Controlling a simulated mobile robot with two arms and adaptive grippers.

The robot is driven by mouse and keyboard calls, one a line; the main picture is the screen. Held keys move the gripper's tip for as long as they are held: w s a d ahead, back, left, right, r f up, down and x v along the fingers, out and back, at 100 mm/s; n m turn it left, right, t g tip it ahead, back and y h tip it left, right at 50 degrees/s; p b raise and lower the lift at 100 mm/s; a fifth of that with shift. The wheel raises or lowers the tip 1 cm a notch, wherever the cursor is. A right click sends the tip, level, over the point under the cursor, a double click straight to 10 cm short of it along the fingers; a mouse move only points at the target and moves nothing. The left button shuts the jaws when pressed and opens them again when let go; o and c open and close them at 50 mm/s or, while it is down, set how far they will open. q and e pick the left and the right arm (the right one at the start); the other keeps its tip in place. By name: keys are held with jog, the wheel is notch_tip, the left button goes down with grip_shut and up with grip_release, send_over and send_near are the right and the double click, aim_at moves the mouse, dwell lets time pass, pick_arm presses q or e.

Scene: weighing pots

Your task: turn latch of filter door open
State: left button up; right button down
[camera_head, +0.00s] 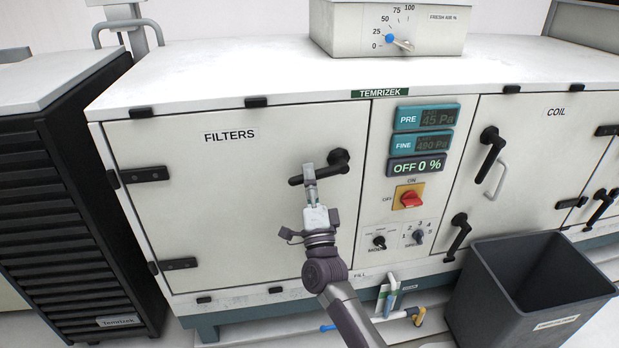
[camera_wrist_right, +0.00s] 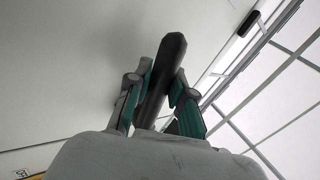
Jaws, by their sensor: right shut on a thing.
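The filter door (camera_head: 215,200) is the white panel labelled FILTERS at the left of the cabinet, and it sits flush in its frame. Its black latch (camera_head: 336,161) is at the door's upper right, with its handle pointing left, roughly level and slightly down. My right gripper (camera_head: 309,178) is at the handle, its fingers shut on it. In the right wrist view the dark latch handle (camera_wrist_right: 172,55) runs up between the two teal-padded fingers of the right gripper (camera_wrist_right: 160,90). A second black latch on this door is not visible; my right arm covers the lower right area. My left gripper is not in view.
A panel with readouts (camera_head: 425,117) and a red switch (camera_head: 409,198) is right of the door. The COIL door (camera_head: 545,150) has black latches. A dark bin (camera_head: 530,285) stands at lower right. A black louvred unit (camera_head: 70,220) stands at left.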

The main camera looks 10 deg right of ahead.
jog(key=c, duration=1)
grip_release()
jog(key=shift+s, duration=0.1)
jog(key=shift+s+f, duration=0.2)
jog(key=shift+f, duration=0.05)
jog(key=v, duration=1.1)
jog(key=shift+s, duration=0.1)
